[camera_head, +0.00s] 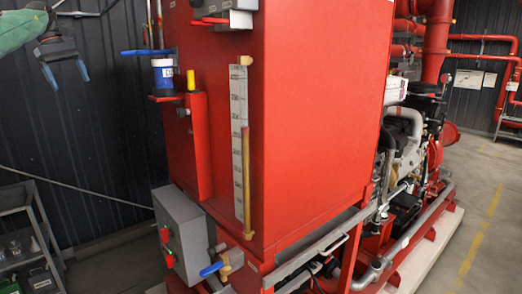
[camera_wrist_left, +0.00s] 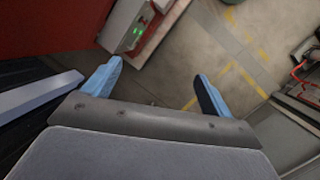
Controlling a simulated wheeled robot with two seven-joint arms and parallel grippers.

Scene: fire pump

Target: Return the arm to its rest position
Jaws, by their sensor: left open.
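My left gripper (camera_head: 67,75) is at the upper left of the head view, in front of the dark ribbed wall and left of the red tank. It is open and empty, with its fingers pointing down. In the left wrist view its two blue fingers (camera_wrist_left: 152,88) are spread wide with nothing between them. The green arm (camera_head: 22,30) comes in from the upper left corner. My right gripper is not in view.
The large red tank (camera_head: 315,110) fills the middle, with a blue-handled valve (camera_head: 148,52), a level gauge (camera_head: 239,140) and a grey control box (camera_head: 182,235). A grey shelf cart (camera_head: 28,240) stands lower left. Open floor (camera_head: 490,220) lies at right.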

